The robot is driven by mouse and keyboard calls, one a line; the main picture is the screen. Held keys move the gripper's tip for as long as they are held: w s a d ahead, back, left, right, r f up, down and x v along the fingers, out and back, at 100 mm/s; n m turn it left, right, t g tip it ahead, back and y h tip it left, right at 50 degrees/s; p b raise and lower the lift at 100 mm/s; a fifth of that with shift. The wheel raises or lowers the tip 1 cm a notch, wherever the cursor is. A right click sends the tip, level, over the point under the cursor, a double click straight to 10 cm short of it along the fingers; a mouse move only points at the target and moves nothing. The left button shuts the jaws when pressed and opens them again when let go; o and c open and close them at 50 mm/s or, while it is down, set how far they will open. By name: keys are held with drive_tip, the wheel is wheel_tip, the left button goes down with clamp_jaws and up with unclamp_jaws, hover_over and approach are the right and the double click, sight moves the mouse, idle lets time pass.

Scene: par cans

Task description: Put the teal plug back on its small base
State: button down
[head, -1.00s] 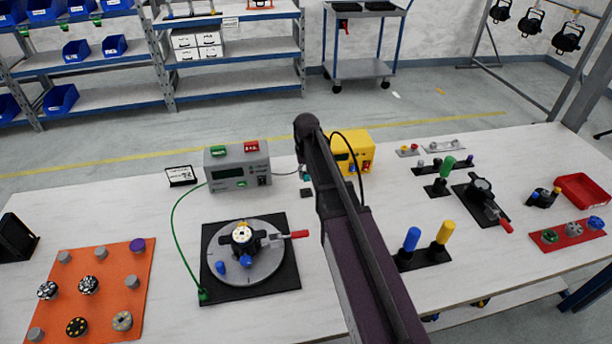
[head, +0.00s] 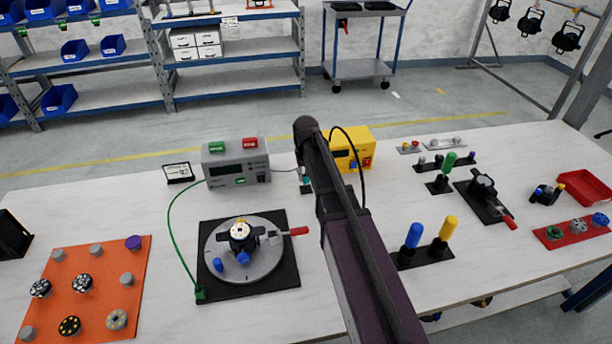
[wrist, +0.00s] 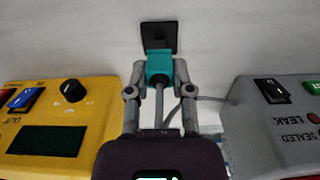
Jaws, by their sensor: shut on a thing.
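The teal plug (wrist: 160,70) is held between the two fingers of my gripper (wrist: 161,82) in the wrist view. Its small black square base (wrist: 158,37) lies on the white table just beyond it. The plug overlaps the near edge of the base in that view; I cannot tell whether they touch. In the head view the plug (head: 305,181) shows as a small teal patch left of my arm, at the far edge of the base (head: 307,189). My arm hides most of the gripper there.
A grey tester box (head: 236,163) stands left of the gripper and a yellow box (head: 349,149) right of it, both close. A grey cable runs from the grey box towards the plug. A round fixture on a black plate (head: 282,286) sits nearer. Bare table surrounds the base.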

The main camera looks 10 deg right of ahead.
sight(306, 183)
drive_tip(key=shift+f+b, duration=1.25)
drive_tip(key=shift+f, duration=0.25)
drive_tip(key=shift+f, duration=0.1)
drive_tip(key=c, duration=0.8)
unclamp_jaws()
drive_tip(key=o, duration=0.5)
drive_tip(key=shift+o, duration=0.2)
